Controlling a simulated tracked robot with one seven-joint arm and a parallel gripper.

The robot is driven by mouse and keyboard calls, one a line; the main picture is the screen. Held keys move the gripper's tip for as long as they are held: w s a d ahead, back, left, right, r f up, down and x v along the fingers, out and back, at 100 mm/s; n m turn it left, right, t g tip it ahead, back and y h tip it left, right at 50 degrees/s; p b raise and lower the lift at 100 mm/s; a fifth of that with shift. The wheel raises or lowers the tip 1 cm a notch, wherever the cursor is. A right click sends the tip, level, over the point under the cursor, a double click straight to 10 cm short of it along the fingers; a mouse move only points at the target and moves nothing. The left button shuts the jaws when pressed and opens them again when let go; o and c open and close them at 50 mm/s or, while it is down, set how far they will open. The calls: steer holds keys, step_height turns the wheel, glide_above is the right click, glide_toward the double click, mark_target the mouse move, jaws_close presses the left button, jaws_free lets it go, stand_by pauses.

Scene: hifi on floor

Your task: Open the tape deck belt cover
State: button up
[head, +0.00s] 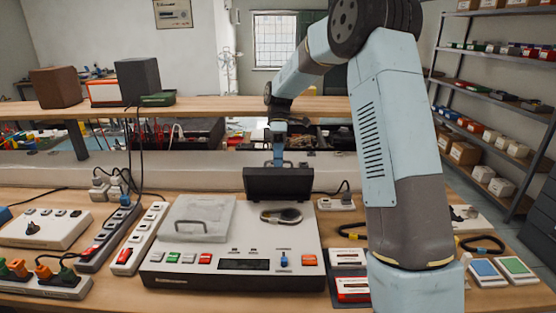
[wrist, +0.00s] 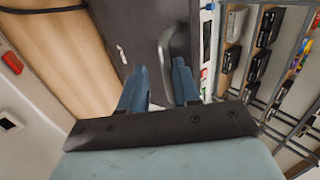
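The tape deck (head: 235,273) is a pale box on the bench with colored buttons along its front. Its dark belt cover (head: 283,183) stands raised near upright at the back right of the deck. A dark belt loop (head: 281,216) lies exposed in front of it. My gripper (head: 278,159) is behind the cover, its fingertips hidden there in the head view. In the wrist view my gripper (wrist: 159,72) has its two blue fingers apart. The dark panel (wrist: 125,30) ahead carries a grey bar handle (wrist: 165,55), close to the right finger; contact is unclear.
A grey lid with a handle (head: 203,219) covers the deck's left part. Power strips (head: 140,238) stand at its left. Red-labelled boxes (head: 352,287) lie at its right, beside my arm. A raised shelf (head: 210,104) runs behind the bench.

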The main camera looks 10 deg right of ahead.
steer(key=shift+o, duration=0.2)
steer(key=shift+r, duration=0.1)
steer(key=s+r, duration=0.1)
steer(key=r, duration=0.1)
steer(key=s+r, duration=0.2)
steer(key=r, duration=0.1)
steer(key=s+r, duration=0.1)
steer(key=r, duration=0.2)
steer(key=shift+s+d+r, duration=0.1)
steer(key=shift+s+d, duration=0.05)
steer(key=shift+d, duration=0.1)
steer(key=s+d+r, duration=0.1)
steer(key=s+r, duration=0.3)
steer(key=s, duration=0.5)
steer(key=shift+s+r, duration=0.25)
steer(key=shift+r, duration=0.05)
steer(key=shift+d, duration=0.1)
steer(key=s+d+m+t, duration=0.4)
steer(key=s+m+t, duration=0.2)
steer(key=s+m, duration=0.2)
steer(key=s+d+m+t+h, duration=0.1)
steer(key=s+d+m+t, duration=0.3)
steer(key=s+m+t, duration=0.2)
steer(key=s+m, duration=0.2)
steer(key=s, duration=0.2)
steer(key=shift+s+d+f, duration=0.15)
steer(key=shift+d, duration=0.1)
